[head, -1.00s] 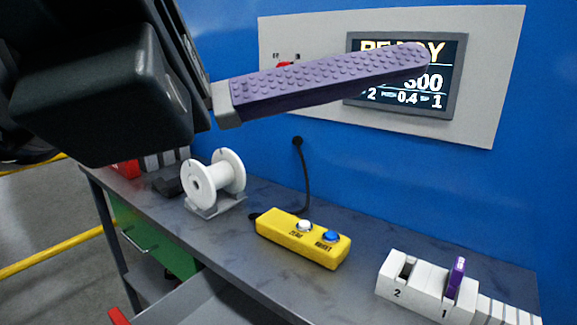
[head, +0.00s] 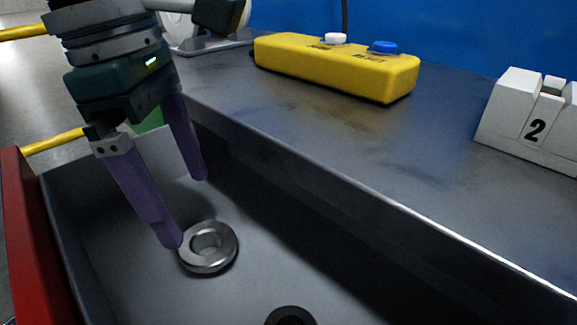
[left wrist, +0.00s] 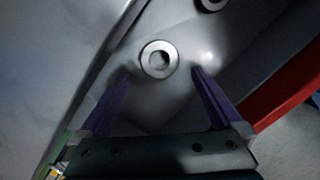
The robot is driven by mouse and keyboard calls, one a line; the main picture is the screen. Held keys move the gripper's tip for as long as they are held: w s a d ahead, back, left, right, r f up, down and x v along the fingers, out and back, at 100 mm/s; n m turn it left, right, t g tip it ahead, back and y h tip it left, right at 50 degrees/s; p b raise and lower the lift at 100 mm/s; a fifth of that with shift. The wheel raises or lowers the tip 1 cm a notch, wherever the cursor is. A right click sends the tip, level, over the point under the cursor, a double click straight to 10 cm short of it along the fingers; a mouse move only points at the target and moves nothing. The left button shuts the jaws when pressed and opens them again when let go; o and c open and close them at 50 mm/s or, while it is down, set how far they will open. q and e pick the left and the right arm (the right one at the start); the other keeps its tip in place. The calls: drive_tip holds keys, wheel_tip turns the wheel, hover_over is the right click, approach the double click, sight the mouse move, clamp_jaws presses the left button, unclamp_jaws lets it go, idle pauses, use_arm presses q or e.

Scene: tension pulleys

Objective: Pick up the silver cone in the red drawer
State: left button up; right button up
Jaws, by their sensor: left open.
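The red drawer (head: 32,250) is pulled open, with a red front and a grey inside. A silver ring-shaped piece with a hole in its middle, which looks like the cone (head: 222,262), lies on the drawer floor. It also shows in the left wrist view (left wrist: 148,67), just beyond and between the fingertips. My left gripper (head: 187,212) is open, its purple fingers pointing down into the drawer. One fingertip overlaps the edge of the silver piece in the head view; contact cannot be told. A second dark round piece (head: 290,316) is cut off at the bottom edge. My right gripper is not in view.
The grey bench top (head: 330,140) overhangs the drawer's right side. A yellow button box (head: 330,68) and a white numbered holder (head: 535,125) stand on it. Another ring-shaped piece (left wrist: 212,3) lies at the top of the left wrist view.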

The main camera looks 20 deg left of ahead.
sight(202, 231)
use_arm(q)
drive_tip(key=f, duration=0.2)
drive_tip(key=f+b, duration=0.1)
drive_tip(key=f, duration=0.4)
drive_tip(key=shift+w+d, duration=0.15)
drive_tip(key=shift+d, duration=0.25)
drive_tip(key=shift+r, duration=0.1)
drive_tip(key=c, duration=1.3)
drive_tip(key=shift+r, duration=0.1)
drive_tip(key=shift+c, duration=0.2)
